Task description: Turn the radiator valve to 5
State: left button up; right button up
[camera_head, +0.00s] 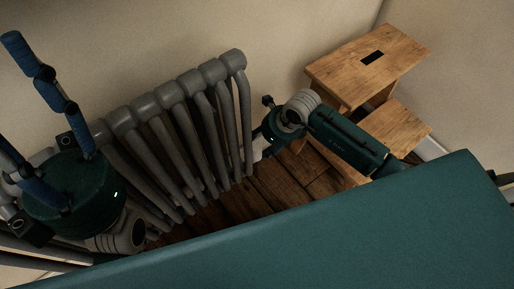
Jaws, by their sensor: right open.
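The grey ribbed radiator (172,112) stands against the wall, left of centre. My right gripper (264,139) is open beside the radiator's right end, low near the floor. A small pale patch (260,150) shows at this gripper, by the radiator's lower right corner. It may be part of the valve, but the gripper and wrist cover most of that spot. No valve dial or number can be read. My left gripper (32,112) is at the left edge, in front of the radiator's left part. Its blue fingers are spread and nothing shows between them; one runs out of the picture.
A wooden step stool (345,73) stands at the back right, close behind my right forearm. The wooden floor (239,207) is bare between the radiator and my teal body. The wall (150,40) behind the radiator is plain.

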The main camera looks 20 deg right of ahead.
aim_at(257, 147)
jog(key=b+x, duration=0.1)
jog(key=x, duration=0.3)
jog(key=shift+w+a+f, duration=0.1)
jog(key=shift+f, duration=0.1)
jog(key=shift+c, duration=0.5)
